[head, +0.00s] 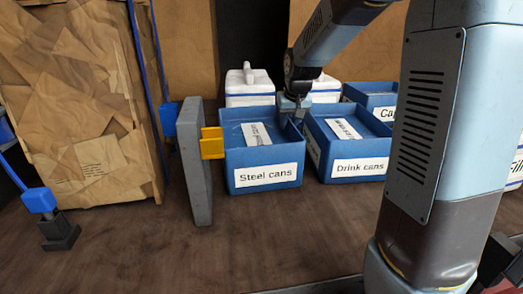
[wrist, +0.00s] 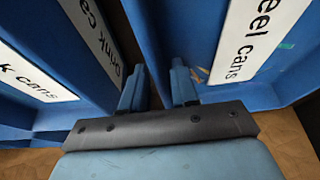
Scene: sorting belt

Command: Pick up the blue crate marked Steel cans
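The blue crate marked Steel cans (head: 263,158) stands upright on the brown surface, its white label facing me in the head view. In the wrist view its blue wall (wrist: 150,30) and inner label fill the upper right. My gripper (head: 293,107) is low at the crate's right side wall, toward the back, beside the Drink cans crate. In the wrist view its two fingers (wrist: 157,88) are apart, with a dark gap between them, near that wall's edge. I cannot tell whether either finger touches the wall.
The blue Drink cans crate (head: 345,151) stands close on the right, leaving a narrow gap. A grey upright panel with a yellow block (head: 212,143) stands close on the left. White lidded boxes (head: 249,84) are behind. The surface in front is clear.

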